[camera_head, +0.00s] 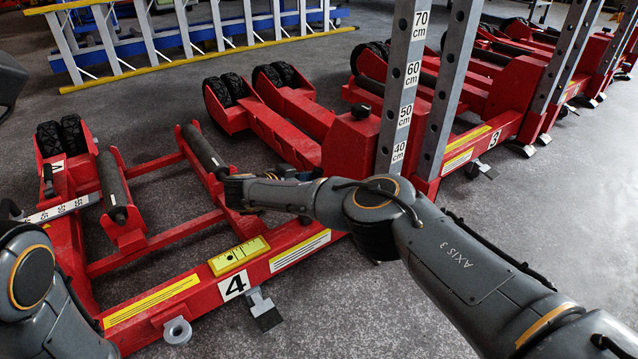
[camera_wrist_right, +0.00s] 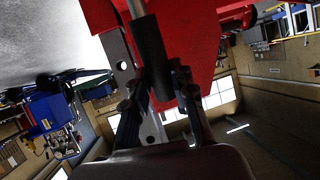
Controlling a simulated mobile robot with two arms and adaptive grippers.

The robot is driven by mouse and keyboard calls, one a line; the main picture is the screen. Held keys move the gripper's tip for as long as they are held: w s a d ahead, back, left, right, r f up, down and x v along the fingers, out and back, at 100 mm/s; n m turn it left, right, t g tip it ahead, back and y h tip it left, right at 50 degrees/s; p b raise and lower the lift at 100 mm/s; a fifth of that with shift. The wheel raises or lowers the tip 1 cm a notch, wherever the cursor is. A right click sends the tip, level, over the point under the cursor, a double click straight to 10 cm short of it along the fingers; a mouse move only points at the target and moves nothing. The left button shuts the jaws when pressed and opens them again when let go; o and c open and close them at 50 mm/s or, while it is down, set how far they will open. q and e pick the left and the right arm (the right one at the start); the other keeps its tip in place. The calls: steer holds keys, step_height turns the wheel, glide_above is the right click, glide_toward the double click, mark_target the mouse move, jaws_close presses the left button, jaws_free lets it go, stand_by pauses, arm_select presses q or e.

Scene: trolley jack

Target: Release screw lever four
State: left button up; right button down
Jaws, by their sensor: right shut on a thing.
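The red trolley jack marked 4 (camera_head: 175,290) stands on the floor at left-centre in the head view, with black rollers and a yellow level plate (camera_head: 238,256) on its frame. In the wrist view a lever with a black grip (camera_wrist_right: 148,55) runs on a grey rod. My right gripper (camera_wrist_right: 160,88) is shut on the black grip, with a finger on either side. Red jack bodywork is right behind it. My left arm shows at the lower left; its gripper is out of view.
Perforated grey posts (camera_head: 404,85) with height labels rise right behind my right arm. The jack marked 3 (camera_head: 490,150) and other red jacks stand further right. A blue and yellow ladder rack (camera_head: 185,40) lies at the back. Grey floor is open at the lower centre.

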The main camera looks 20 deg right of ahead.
steer(key=shift+s+a+h, duration=0.15)
steer(key=shift+a+h, duration=0.15)
steer(key=shift+a, duration=0.25)
steer(key=shift+t+b, duration=0.3)
steer(key=shift+a, duration=0.1)
steer(key=c, duration=1.1)
jaws_free()
steer(key=v, duration=1.2)
steer(key=shift+a+f, duration=0.1)
